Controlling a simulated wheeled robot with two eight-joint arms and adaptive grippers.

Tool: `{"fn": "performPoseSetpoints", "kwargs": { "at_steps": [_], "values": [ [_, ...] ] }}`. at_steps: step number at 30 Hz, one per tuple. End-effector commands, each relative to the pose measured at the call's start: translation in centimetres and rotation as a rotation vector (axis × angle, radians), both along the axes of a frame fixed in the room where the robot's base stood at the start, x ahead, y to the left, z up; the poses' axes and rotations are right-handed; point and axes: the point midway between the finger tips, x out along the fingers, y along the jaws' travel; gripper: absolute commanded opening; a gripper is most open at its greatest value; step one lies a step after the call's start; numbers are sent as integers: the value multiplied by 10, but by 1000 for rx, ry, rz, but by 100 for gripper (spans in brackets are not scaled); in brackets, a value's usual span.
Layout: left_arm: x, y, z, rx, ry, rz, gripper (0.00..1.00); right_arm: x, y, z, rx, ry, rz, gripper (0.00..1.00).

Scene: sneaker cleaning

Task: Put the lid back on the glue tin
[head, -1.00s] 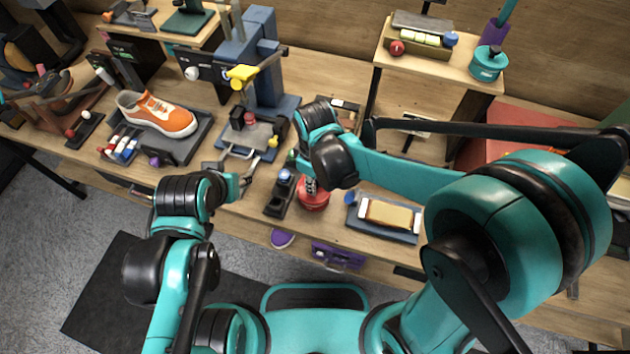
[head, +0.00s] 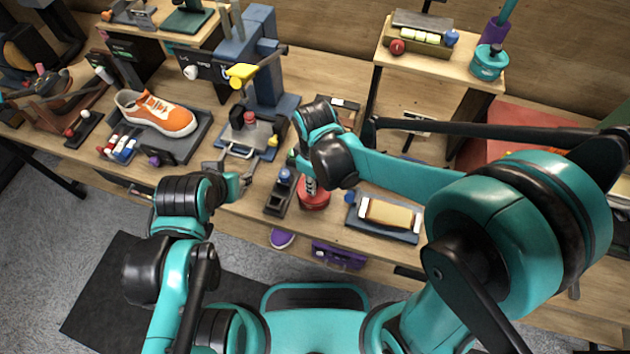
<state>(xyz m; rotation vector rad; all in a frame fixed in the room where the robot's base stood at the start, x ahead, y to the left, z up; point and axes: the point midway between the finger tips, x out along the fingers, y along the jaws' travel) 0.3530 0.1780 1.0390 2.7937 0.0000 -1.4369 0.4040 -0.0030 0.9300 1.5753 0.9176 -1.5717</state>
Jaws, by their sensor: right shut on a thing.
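A round red tin (head: 316,202), which I take to be the glue tin, stands near the bench's front edge, right of a dark narrow tray. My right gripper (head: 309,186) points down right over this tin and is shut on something. The wrist and fingers cover much of the tin's top. What it holds is most likely the lid, but I cannot clearly tell lid from tin, or whether they touch. My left gripper (head: 246,181) hangs low over the front of the bench, left of the tin; its finger opening is too small to read.
The dark tray (head: 277,203) with a blue-topped bottle (head: 285,176) stands close left of the tin. A tan block on a blue-grey mat (head: 384,231) lies to the right. An orange sneaker (head: 160,113) sits far left. A teal pot (head: 488,63) stands on the raised shelf.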

Motion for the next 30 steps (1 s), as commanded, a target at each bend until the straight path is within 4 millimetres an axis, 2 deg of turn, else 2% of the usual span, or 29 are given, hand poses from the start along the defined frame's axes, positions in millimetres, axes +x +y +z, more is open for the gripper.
{"fn": "performPoseSetpoints", "kwargs": {
  "at_steps": [6,7,9,16,18,19,30],
  "values": [
    [0,0,0,0,0,0,40,0,0,0,0,0,0,0],
    [0,0,0,0,0,0,40,0,0,0,0,0,0,25],
    [0,0,0,0,0,0,40,0,0,0,0,0,0,44],
    [0,0,0,0,0,0,40,0,0,0,0,0,0,44],
    [0,0,0,0,0,0,40,0,0,0,0,0,0,62],
    [0,0,0,0,0,0,40,0,0,0,0,0,0,65],
    [0,0,2,0,0,0,40,0,0,2,0,0,0,65]
  ]
}}
